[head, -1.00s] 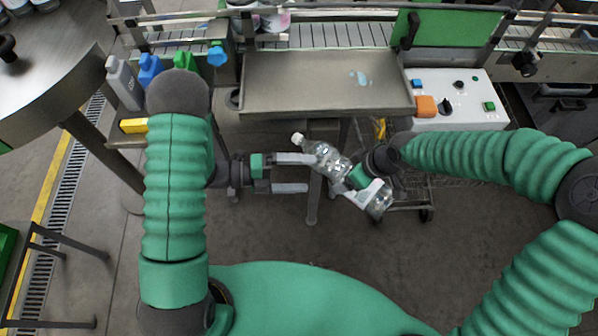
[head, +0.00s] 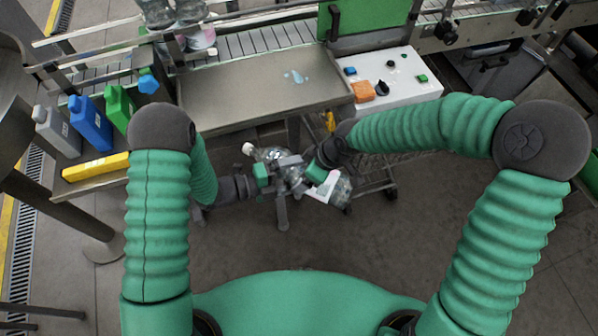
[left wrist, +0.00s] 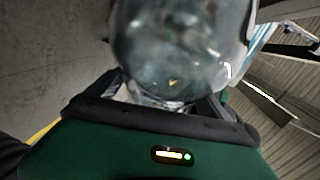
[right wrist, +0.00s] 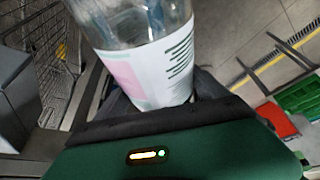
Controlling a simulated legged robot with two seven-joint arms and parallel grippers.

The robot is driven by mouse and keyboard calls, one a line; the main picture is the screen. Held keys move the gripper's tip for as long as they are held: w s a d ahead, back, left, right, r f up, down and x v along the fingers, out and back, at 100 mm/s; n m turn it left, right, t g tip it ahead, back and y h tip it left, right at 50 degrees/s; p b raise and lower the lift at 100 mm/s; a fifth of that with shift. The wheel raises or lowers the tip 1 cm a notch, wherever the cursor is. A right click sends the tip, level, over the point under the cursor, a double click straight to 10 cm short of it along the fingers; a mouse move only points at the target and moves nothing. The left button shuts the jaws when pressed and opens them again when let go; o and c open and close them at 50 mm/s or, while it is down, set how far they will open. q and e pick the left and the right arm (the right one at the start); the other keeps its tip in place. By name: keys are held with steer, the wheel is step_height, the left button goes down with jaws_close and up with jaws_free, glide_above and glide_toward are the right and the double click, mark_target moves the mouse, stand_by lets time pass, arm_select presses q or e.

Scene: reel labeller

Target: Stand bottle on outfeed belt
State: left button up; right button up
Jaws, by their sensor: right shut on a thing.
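A clear plastic bottle (head: 341,191) with a white label is held tilted in mid-air in front of the steel tray, its white cap toward the upper left. My right gripper (head: 322,182) is shut on its labelled lower part, and the label (right wrist: 150,70) fills the top of the right wrist view. My left gripper (head: 287,185) is at the cap-side half, its fingers apart on either side of the bottle. In the left wrist view the clear bottle wall (left wrist: 180,45) is between the fingers; contact is unclear. A slatted conveyor belt (head: 262,40) runs along the back.
A bare steel tray (head: 240,92) with a small blue puddle lies before the belt. A control box (head: 400,85) stands to its right, a green panel (head: 365,20) behind. Bottles (head: 160,12) stand at the belt's left. Coloured jugs (head: 90,124) and a yellow block (head: 95,167) sit left.

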arm_select(q)
steer(key=shift+d+r, duration=0.1)
steer(key=shift+d, duration=0.05)
steer(key=c, duration=1.7)
arm_select(e)
steer(key=shift+d, duration=0.1)
arm_select(q)
steer(key=shift+r, duration=0.15)
steer(key=shift+c, duration=0.2)
arm_select(e)
steer(key=o, duration=2)
steer(key=shift+r, duration=0.1)
